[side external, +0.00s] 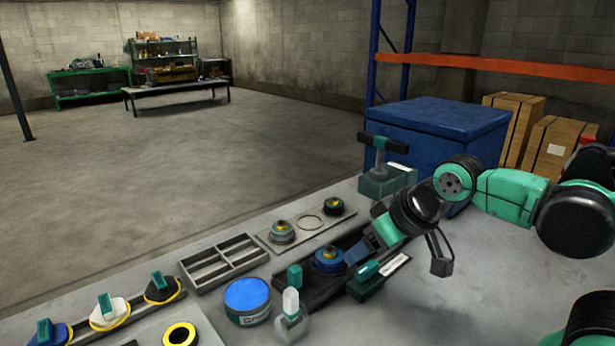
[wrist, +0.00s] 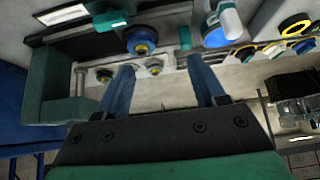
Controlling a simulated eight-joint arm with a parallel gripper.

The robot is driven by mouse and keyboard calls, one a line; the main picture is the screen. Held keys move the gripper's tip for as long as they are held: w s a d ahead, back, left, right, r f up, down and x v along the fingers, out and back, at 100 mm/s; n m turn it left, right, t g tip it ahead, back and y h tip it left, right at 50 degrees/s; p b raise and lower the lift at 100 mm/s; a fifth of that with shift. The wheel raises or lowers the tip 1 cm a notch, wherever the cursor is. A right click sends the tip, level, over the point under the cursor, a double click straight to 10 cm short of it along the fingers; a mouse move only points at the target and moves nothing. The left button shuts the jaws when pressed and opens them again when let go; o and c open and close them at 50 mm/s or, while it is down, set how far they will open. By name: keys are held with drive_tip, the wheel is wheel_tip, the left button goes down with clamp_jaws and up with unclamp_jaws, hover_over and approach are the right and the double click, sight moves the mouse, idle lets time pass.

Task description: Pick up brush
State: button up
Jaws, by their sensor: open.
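My gripper (side external: 370,243) is open, with its blue fingers above the right part of a long dark fixture. In the wrist view my gripper (wrist: 160,63) shows two spread fingers with nothing held between them. I cannot tell for certain which thing is the brush. A short upright teal-handled piece (side external: 295,277) stands at the left end of the fixture and also shows in the wrist view (wrist: 185,37). A clear bottle with a white top (side external: 290,302) stands in front of it. A blue-topped fitting (side external: 328,260) sits in the fixture, just left of my fingers.
A blue-lidded round tin (side external: 247,297) stands left of the bottle. A grey divided tray (side external: 224,262) lies behind it. A plate with small round parts (side external: 308,228) is behind the fixture. A teal block with a black T-handle (side external: 385,178) and a blue crate (side external: 437,135) stand at the back.

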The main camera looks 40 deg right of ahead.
sight(290, 291)
drive_tip(key=w+a+f+g, duration=0.1)
drive_tip(key=w+a+g, duration=0.1)
drive_tip(key=a, duration=0.1)
drive_tip(key=w+a+g, duration=0.1)
drive_tip(key=a+g, duration=0.1)
drive_tip(key=a, duration=0.1)
drive_tip(key=w+a+f+g, duration=0.1)
drive_tip(key=w+a+g, duration=0.1)
drive_tip(key=a, duration=0.1)
drive_tip(key=shift+w+a+f+g, duration=0.2)
drive_tip(key=shift+w+f+g, duration=0.1)
drive_tip(key=shift+f, duration=0.05)
drive_tip(key=shift+a+f, duration=0.25)
drive_tip(key=shift+f, duration=2.75)
clamp_jaws()
